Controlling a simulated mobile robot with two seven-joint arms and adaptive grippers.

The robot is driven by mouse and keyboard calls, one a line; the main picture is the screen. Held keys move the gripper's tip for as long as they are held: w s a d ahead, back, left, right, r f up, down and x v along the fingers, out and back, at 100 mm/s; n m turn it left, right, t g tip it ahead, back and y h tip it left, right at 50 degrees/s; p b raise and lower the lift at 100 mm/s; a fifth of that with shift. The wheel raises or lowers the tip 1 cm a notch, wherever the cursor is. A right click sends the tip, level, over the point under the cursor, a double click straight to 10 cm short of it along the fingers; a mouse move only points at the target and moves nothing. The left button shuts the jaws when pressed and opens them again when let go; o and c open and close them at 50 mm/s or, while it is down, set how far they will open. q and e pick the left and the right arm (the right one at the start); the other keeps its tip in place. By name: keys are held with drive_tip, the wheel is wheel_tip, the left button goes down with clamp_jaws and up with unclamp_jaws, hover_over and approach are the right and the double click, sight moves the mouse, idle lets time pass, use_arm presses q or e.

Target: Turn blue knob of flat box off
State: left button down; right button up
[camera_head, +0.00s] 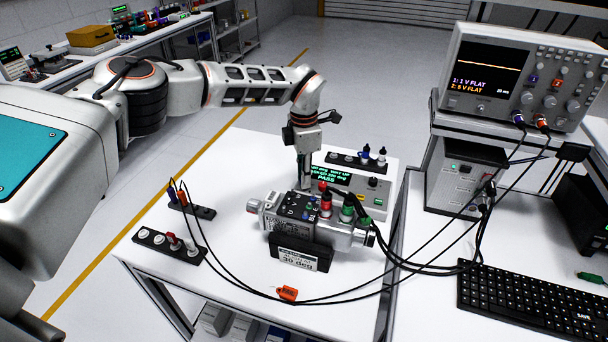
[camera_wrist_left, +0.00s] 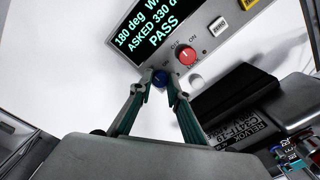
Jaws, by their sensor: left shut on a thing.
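The flat box (camera_head: 389,201) stands behind the servo unit on the white table, with a green-lettered display that includes PASS. The blue knob (camera_wrist_left: 160,77) is at the panel's lower edge, between my left fingertips. My left gripper (camera_wrist_left: 160,87) is shut on the blue knob; the fingers partly cover it, so its pointer cannot be read. In the head view my left gripper (camera_head: 303,184) reaches down at the box's left end, and the servo unit hides its tips. My right gripper is not in view.
A red knob (camera_wrist_left: 187,56) with OFF and ON marks sits close beside the blue one. The grey servo unit (camera_head: 312,222) with red and green plugs stands directly in front of the box. Black cables (camera_head: 225,270) loop across the table. An oscilloscope (camera_head: 520,80) stands at right.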

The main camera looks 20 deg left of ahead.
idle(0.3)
use_arm(q)
drive_tip(key=c, duration=1.9)
unclamp_jaws()
wheel_tip(320, 180, up, 12)
